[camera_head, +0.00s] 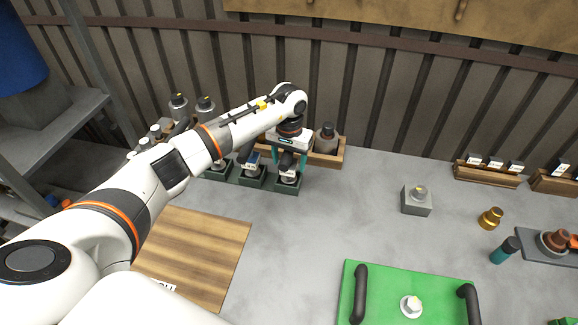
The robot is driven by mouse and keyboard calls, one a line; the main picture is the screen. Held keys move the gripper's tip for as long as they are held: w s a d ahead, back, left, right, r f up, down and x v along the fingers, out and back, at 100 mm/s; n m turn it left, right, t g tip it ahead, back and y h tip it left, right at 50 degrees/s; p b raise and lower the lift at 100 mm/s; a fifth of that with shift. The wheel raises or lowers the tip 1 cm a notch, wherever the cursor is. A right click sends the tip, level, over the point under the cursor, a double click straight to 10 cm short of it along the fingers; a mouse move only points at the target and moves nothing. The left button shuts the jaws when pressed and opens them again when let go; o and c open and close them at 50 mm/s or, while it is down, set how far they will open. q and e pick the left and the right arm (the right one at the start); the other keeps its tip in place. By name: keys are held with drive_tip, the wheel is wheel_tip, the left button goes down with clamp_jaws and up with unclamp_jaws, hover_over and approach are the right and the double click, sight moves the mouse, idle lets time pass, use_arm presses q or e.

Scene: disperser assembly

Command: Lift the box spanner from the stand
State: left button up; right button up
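My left arm reaches in from the left, and its gripper (287,166) points down over the right end of a row of dark green square holders (252,178). Teal upright parts show on both sides below the wrist. A grey metal piece (289,178) sits in the right holder under the gripper. I cannot tell whether the fingers touch it or how far apart they are. I cannot single out the box spanner with certainty; the gripper and wrist hide part of the holders. My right gripper is not in view.
A wooden tray (331,160) with a dark-topped jar stands behind the gripper. A grey block (416,208), brass piece (490,218) and teal-black cylinder (505,250) stand to the right. A green plate (395,314) with black handles lies in front. The table's middle is clear.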

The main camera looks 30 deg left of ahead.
use_arm(q)
drive_tip(key=shift+r, duration=0.1)
drive_tip(key=c, duration=1.3)
drive_tip(key=shift+o, duration=0.2)
